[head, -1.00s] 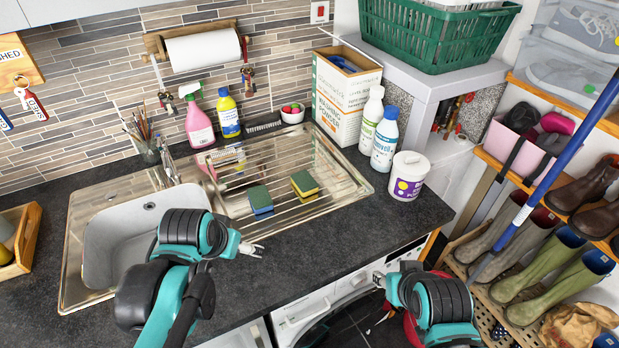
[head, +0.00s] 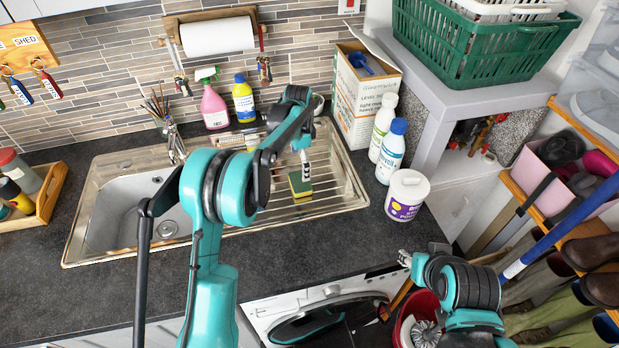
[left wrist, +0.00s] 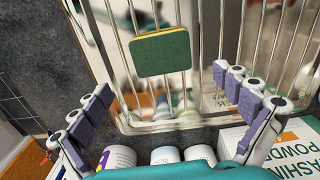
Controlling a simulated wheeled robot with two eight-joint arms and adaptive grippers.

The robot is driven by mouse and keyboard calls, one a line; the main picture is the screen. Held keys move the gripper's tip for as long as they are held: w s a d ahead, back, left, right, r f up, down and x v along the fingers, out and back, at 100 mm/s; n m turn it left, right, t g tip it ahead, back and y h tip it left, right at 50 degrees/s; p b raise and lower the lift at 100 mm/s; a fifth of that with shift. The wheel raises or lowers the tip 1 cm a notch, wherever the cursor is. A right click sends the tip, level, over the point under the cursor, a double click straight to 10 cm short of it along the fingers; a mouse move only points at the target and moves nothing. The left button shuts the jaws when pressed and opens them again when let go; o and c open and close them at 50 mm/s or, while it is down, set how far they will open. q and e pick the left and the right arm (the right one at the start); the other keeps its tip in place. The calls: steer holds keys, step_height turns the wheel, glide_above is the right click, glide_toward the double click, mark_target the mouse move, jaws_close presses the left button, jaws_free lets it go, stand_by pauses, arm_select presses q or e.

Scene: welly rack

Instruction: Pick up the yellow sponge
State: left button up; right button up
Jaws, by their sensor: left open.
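The yellow sponge (head: 300,185) lies on the ribbed metal drainer (head: 335,200), its green scouring face up and a yellow side showing. In the left wrist view the sponge (left wrist: 160,53) sits flat across the bars, between and beyond the spread fingers. My left gripper (head: 305,172) reaches down over the drainer, close above the sponge. In the left wrist view my left gripper (left wrist: 162,84) is open and empty. My right gripper (head: 405,257) is low at the right, away from the sponge; its jaws are too small to read.
A white tub (head: 406,195), a blue-capped bottle (head: 391,152) and a washing powder box (head: 362,100) stand right of the drainer. A pink spray bottle (head: 214,107) and a yellow bottle (head: 244,100) stand behind it. The front counter (head: 320,245) is clear.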

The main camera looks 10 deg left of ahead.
mark_target(300, 181)
arm_select(q)
steer(key=shift+w+d+f, duration=0.1)
steer(key=shift+w+f, duration=0.1)
steer(key=shift+f, duration=0.15)
step_height(300, 181, down, 3)
steer(key=shift+r+b, duration=0.2)
steer(key=shift+b, duration=0.1)
steer(key=f, duration=0.3)
steer(key=f+b, duration=0.1)
steer(key=f, duration=0.1)
steer(key=shift+a+f, duration=0.1)
steer(key=shift+a, duration=0.15)
steer(key=shift+s, duration=0.1)
steer(key=c, duration=0.7)
